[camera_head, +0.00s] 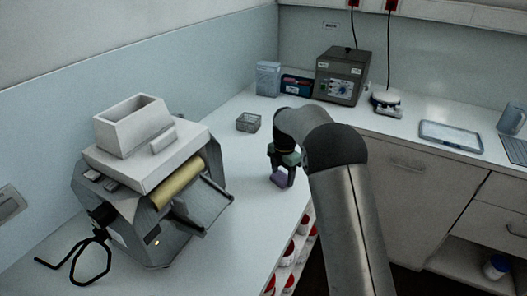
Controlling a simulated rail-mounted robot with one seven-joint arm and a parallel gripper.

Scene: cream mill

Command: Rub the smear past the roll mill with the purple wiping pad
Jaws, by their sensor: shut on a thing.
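The roll mill (140,190) stands on the left part of the counter, with a white hopper on top and a gold-coloured roller at its front. My gripper (282,172) points down over the counter to the right of the mill, close to the front edge. It is shut on the purple wiping pad (281,180), which is at or just above the counter surface; I cannot tell whether it touches. No smear is visible; it may be hidden by the mill, my arm or the pad.
A grey control box (342,76), a light blue carton (268,78) and a small scale (386,101) stand at the back. The counter between mill and basket is clear.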

